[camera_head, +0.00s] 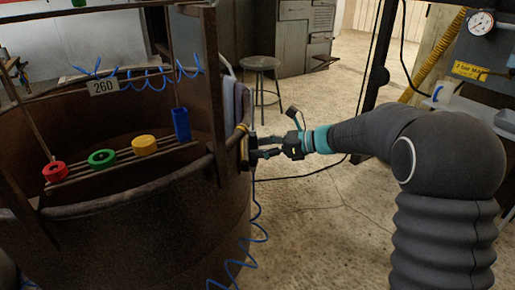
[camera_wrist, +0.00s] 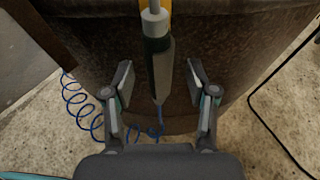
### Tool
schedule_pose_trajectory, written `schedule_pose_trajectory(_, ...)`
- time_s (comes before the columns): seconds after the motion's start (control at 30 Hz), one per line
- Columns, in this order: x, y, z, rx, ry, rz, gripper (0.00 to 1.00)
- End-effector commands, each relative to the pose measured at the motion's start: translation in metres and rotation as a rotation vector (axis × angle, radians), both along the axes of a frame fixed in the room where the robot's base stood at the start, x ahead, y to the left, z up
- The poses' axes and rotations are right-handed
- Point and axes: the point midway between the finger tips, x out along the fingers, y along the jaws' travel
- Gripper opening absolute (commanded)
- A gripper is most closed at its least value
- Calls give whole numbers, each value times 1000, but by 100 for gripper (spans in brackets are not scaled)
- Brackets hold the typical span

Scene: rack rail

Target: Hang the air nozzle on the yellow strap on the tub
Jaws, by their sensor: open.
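The air nozzle (camera_wrist: 158,45), grey and dark green with a pale tip, is upright against the tub's outer wall in the wrist view. In the head view the nozzle (camera_head: 244,150) is a small dark shape at the tub's right side. The yellow strap (camera_head: 241,128) is on the tub (camera_head: 120,215) at the nozzle's upper end; a bit of the strap (camera_wrist: 166,9) shows behind the nozzle's top. Exactly how they are joined is hidden. My gripper (camera_wrist: 159,82) is open, with one finger on each side of the nozzle and gaps visible. My gripper (camera_head: 264,146) points left at the tub.
A blue coiled hose (camera_wrist: 75,100) hangs below the nozzle to the floor. A grey cloth (camera_head: 236,102) lies over the tub's rim close by. A rack with coloured rings (camera_head: 102,158) spans the tub. A stool (camera_head: 260,64) stands behind; the floor right of the tub is mostly clear.

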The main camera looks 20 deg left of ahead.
Motion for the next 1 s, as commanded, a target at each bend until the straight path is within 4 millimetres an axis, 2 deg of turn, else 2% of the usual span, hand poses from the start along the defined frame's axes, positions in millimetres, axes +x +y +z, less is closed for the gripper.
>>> schedule_pose_trajectory(0.4,3,-77,24,0,-2,-3,57)
schedule_pose_trajectory(0.6,4,-97,30,0,-1,-2,57)
schedule_pose_trajectory(0.77,4,-102,32,0,-34,9,57)
schedule_pose_trajectory(0.87,6,-104,26,-25,-119,26,57)
schedule_pose_trajectory(0.97,0,-112,-2,-113,-222,81,57)
schedule_pose_trajectory(1.0,-6,-117,-18,-157,-259,115,57)
